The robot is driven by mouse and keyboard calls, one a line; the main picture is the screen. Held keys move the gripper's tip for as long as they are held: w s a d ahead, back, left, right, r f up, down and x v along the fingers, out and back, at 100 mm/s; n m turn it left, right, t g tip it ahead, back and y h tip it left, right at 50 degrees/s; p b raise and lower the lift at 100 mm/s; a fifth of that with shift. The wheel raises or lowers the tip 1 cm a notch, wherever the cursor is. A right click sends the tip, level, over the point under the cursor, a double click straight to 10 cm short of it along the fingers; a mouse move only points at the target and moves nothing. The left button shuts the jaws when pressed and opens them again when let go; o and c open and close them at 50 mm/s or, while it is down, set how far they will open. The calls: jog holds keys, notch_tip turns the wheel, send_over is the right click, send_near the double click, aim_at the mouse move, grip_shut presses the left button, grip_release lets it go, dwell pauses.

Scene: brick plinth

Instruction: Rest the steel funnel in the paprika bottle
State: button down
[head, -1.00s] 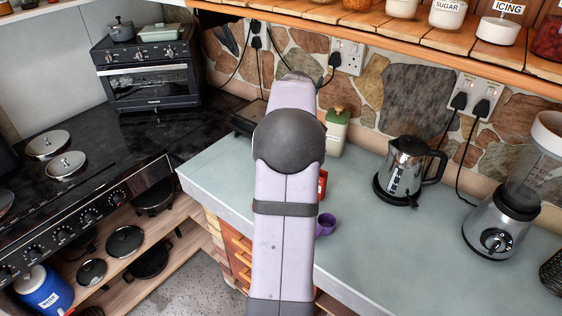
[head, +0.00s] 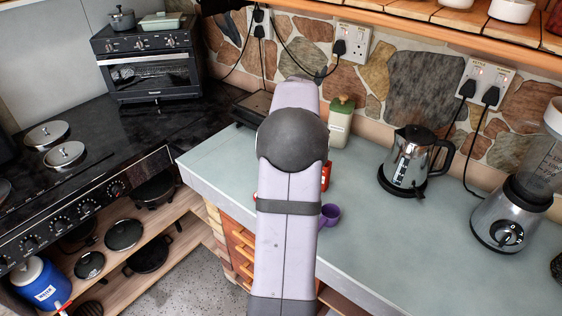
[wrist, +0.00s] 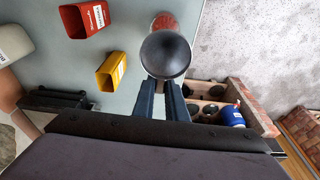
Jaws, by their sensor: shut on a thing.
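In the wrist view, the dark, shiny round bowl of the steel funnel (wrist: 166,55) is at the fingertips of my gripper (wrist: 164,88), which is shut on it. The funnel's lower part is hidden beneath the bowl. A reddish round-topped thing (wrist: 165,21), possibly the paprika bottle, shows just beyond the funnel near the counter's edge; I cannot tell whether they touch. In the head view, my arm hides the gripper and funnel.
A red labelled container (wrist: 84,19) and a yellow one (wrist: 111,71) stand on the counter (head: 420,235). A purple cup (head: 330,214), kettle (head: 408,162), blender (head: 505,220) and green-lidded canister (head: 341,122) also stand there.

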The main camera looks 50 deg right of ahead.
jog(key=shift+s+b+x, duration=0.25)
jog(key=shift+b+x, duration=0.4)
jog(key=shift+x, duration=0.55)
jog(key=shift+f, duration=0.15)
jog(key=c, duration=1.2)
grip_release()
jog(key=shift+w+p+v, duration=0.2)
jog(key=shift+p+v, duration=0.7)
jog(key=shift+v, duration=0.1)
jog(key=shift+w+p+v, duration=0.2)
jog(key=shift+p+v, duration=0.65)
jog(key=shift+v, duration=0.15)
jog(key=shift+w+p+v, duration=0.25)
jog(key=shift+p+v, duration=0.65)
jog(key=shift+v, duration=0.1)
